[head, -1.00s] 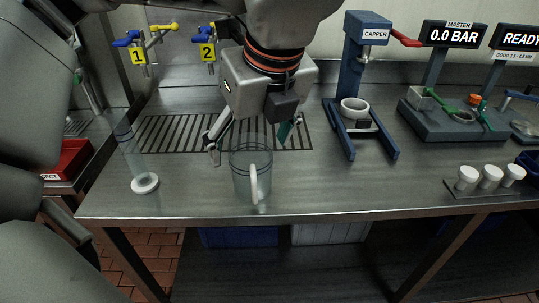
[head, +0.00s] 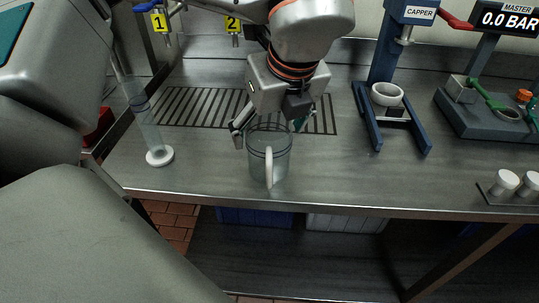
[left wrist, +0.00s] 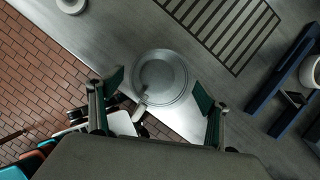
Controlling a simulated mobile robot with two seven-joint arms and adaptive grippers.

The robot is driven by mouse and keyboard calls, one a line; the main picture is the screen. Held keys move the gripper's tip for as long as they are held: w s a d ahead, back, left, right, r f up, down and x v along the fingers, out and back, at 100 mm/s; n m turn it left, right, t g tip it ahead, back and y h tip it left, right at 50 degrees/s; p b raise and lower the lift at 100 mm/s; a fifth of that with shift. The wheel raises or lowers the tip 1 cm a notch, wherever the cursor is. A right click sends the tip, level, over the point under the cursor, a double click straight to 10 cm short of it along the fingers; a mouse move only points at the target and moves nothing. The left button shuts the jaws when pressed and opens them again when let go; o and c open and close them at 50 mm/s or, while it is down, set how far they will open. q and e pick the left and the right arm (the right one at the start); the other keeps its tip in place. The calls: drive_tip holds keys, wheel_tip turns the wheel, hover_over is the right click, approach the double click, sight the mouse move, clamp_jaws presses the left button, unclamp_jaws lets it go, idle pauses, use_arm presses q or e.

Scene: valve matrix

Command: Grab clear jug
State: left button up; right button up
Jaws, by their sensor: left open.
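The clear jug (head: 281,163) stands upright near the front edge of the steel bench, its pale handle toward me. My left gripper (head: 271,122) is open just above and behind the jug in the head view. In the left wrist view the jug (left wrist: 163,76) is seen from above. It lies between the two green-padded fingers of the left gripper (left wrist: 160,95), a little beyond their tips. No contact can be made out. My right gripper is not in view.
A clear cylinder on a white base (head: 160,157) stands to the left. A slotted drain grate (head: 195,107) lies behind the jug. The blue capper (head: 391,90) stands to the right, with white caps (head: 505,183) farther right. Bench between jug and capper is clear.

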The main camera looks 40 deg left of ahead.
use_arm(q)
drive_tip(key=c, duration=1.6)
drive_tip(key=shift+o, duration=0.2)
